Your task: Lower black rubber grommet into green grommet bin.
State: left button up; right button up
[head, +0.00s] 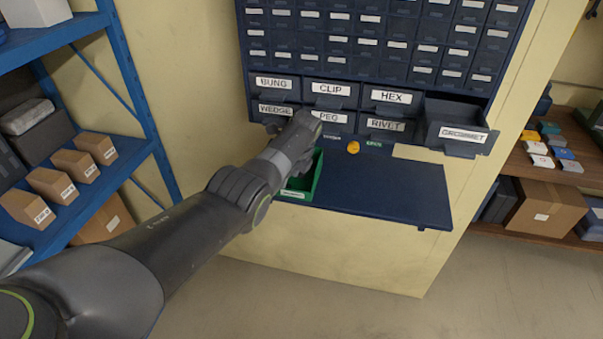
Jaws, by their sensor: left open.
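My left arm reaches in from the lower left, and my left gripper (303,130) is in front of the PEG and WEDGE drawers, above the green bin. It is open; its fingertips are hard to make out from behind. The green bin (316,180) sits on the dark blue ledge, partly covered by my arm, with a pale label on its front. The GROMMET drawer (463,135) is pulled out at the right of the cabinet. I cannot make out a black rubber grommet anywhere. My right gripper is not in view.
A small orange object (353,147) lies at the back of the ledge (400,190), whose right part is clear. Closed labelled drawers (329,89) rise behind it. Blue shelving with cartons (52,185) stands left; wooden shelves with a carton (547,208) stand right.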

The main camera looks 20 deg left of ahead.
pick_arm(q)
jog(key=shift+d+r, duration=0.15)
jog(key=shift+r, duration=0.45)
jog(key=b+v, duration=0.2)
jog(key=v, duration=1.4)
jog(key=s+a+f+n, duration=0.35)
jog(key=s+f, duration=0.25)
jog(key=f, duration=0.2)
jog(key=s+a+f+n+t+h, duration=0.1)
jog(key=s+a+f+n, duration=0.1)
jog(key=s+f+n, duration=0.35)
jog(key=s+a+f+n, duration=0.2)
jog(key=s+f, duration=0.4)
jog(key=f, duration=0.4)
jog(key=s+a+n+t, duration=0.3)
jog(key=s+n, duration=0.8)
jog(key=s, duration=1.8)
notch_tip(320, 180, down, 29)
jog(key=a+g+b, duration=0.2)
jog(key=g+b, duration=0.1)
jog(key=s+d+f+h+b, duration=0.1)
jog(key=s+f+b, duration=0.1)
jog(key=s+f, duration=1.3)
jog(key=shift+s+f+g+b, duration=0.15)
jog(key=shift+f+g+b, duration=0.25)
jog(key=shift+f, duration=0.45)
